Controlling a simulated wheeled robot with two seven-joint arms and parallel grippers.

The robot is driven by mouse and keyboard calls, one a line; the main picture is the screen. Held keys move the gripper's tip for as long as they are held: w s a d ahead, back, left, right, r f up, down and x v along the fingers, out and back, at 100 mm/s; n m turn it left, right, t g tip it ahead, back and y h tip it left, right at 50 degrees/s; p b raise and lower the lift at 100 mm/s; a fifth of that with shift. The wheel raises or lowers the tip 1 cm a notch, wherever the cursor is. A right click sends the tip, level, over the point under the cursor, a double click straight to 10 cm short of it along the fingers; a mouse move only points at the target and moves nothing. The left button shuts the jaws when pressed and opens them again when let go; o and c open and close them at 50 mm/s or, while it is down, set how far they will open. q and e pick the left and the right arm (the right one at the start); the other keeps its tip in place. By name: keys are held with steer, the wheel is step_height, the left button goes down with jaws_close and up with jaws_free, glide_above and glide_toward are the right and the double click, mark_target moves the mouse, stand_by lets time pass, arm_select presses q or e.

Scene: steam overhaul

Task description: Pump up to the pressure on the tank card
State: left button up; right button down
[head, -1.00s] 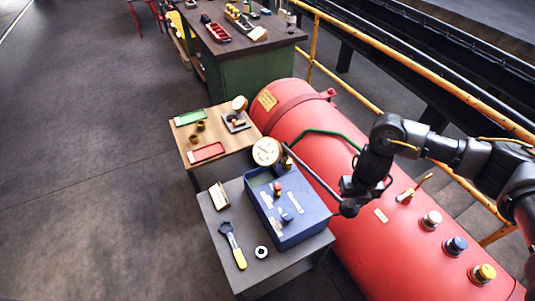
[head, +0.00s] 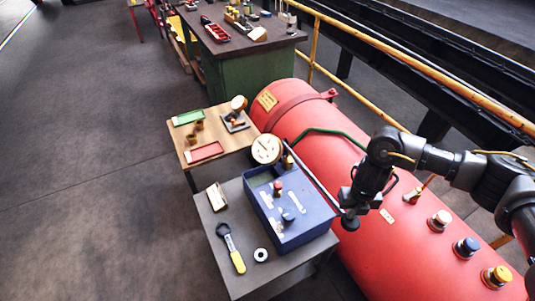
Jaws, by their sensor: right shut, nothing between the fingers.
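A blue pump box (head: 310,228) with a red knob (head: 278,185) and a blue knob (head: 288,218) stands on a small grey table. A round white dial gauge (head: 267,149) rises at its back; its reading is too small to tell. A long lever (head: 318,182) slants from behind the gauge down to a dark knob (head: 350,223) at the box's right. My right gripper (head: 348,205) is shut and empty, just above that knob; I cannot tell whether they touch. A yellow card (head: 267,101) is on the red tank (head: 330,130); its writing is unreadable. My left gripper is out of view.
The grey table (head: 215,222) also bears a yellow-handled wrench (head: 233,250), a white ring (head: 261,255) and a small card stand (head: 217,196). A wooden table (head: 188,140) with trays stands behind. Capped fittings (head: 466,247) stick up from the tank. Floor at left is clear.

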step_height(320, 180, down, 7)
steer(key=b, duration=0.5)
steer(key=shift+w+a+f, duration=0.1)
steer(key=shift+w, duration=0.05)
step_height(320, 180, up, 16)
steer(key=p, duration=1.4)
steer(key=shift+r+p, duration=0.2)
steer(key=shift+p, duration=0.2)
steer(key=shift+f, duration=0.1)
step_height(320, 180, down, 16)
steer(key=b, duration=1.3)
steer(key=shift+b, duration=0.3)
steer(key=shift+w+r, duration=0.1)
steer(key=shift+r, duration=0.25)
step_height(320, 180, up, 15)
steer(key=p, duration=1.4)
steer(key=shift+r, duration=0.2)
steer(key=shift+p, duration=0.3)
